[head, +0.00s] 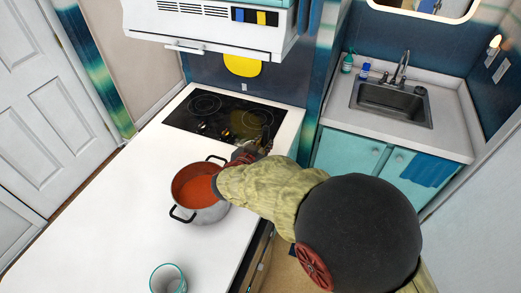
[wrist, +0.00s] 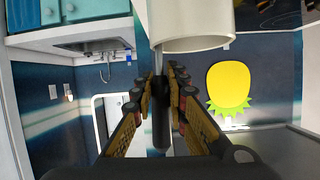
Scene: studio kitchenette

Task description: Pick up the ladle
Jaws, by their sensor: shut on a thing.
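In the wrist view, my gripper (wrist: 160,85) is shut on the black handle (wrist: 162,125) of what looks like the ladle. A thin grey shaft runs from the handle to a cream cylindrical container (wrist: 195,25). The shaft's far end is hidden there, so I cannot see the ladle's bowl. The wrist picture appears upside down. In the head view, my gripper (head: 262,145) is over the right edge of the cooktop. The ladle and the container cannot be made out there behind my arm.
A pot of red contents (head: 203,205) stands on the white counter (head: 120,210), left of my forearm. A clear glass (head: 168,279) stands near the counter's front. The black cooktop (head: 205,110) lies under the hood (head: 205,30). The sink (head: 390,103) is at the right.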

